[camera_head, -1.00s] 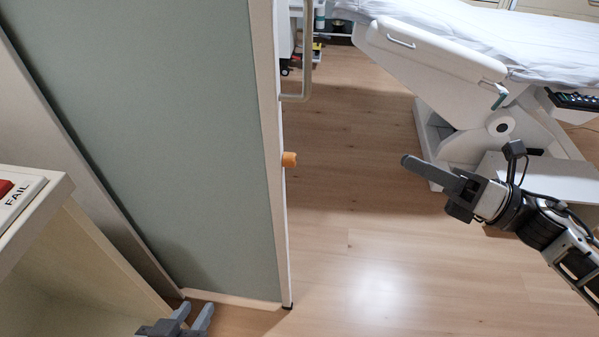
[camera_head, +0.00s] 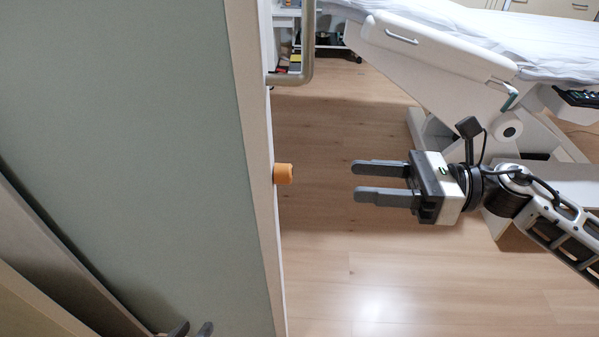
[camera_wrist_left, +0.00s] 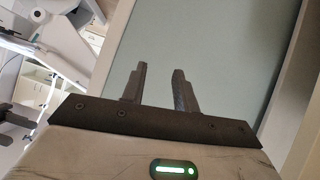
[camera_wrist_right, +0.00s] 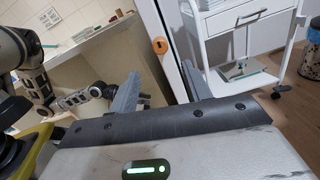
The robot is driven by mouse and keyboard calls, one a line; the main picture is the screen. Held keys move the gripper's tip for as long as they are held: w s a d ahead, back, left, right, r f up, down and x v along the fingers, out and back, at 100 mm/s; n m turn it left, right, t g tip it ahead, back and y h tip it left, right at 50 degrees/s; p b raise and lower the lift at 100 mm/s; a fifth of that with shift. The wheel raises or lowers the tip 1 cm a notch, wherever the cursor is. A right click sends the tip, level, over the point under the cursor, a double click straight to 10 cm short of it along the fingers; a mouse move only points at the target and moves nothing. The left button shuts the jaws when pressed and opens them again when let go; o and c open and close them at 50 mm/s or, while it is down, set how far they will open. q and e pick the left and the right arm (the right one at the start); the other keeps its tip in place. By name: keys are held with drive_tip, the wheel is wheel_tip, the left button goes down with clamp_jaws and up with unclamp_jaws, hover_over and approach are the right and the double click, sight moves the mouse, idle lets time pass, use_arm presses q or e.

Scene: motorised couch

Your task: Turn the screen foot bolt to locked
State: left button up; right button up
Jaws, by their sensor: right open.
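An orange bolt knob (camera_head: 283,173) sticks out from the narrow edge of the green screen (camera_head: 130,140). The knob also shows in the right wrist view (camera_wrist_right: 160,45), between and beyond the fingers. My right gripper (camera_head: 382,181) is open and empty, to the right of the knob with its fingers pointing at it and a clear gap between. My left gripper (camera_head: 190,329) shows only its fingertips at the bottom edge of the head view. In the left wrist view its two fingers (camera_wrist_left: 158,85) stand apart with nothing between them, facing the screen panel.
A metal handle (camera_head: 305,60) is fixed to the screen edge above the knob. A white couch (camera_head: 440,55) stands at the upper right, behind my right arm. A white trolley (camera_wrist_right: 240,40) shows in the right wrist view. The wooden floor (camera_head: 340,270) is clear.

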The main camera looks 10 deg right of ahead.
sight(284, 174)
use_arm(q)
drive_tip(key=r+p, duration=0.1)
drive_tip(key=r, duration=0.2)
drive_tip(key=shift+s+a+r+t+p, duration=0.15)
drive_tip(key=shift+a+t+p, duration=0.2)
drive_tip(key=shift+a+t, duration=0.05)
use_arm(e)
drive_tip(key=x, duration=1)
drive_tip(key=shift+a+f, duration=0.1)
drive_tip(key=c, duration=1)
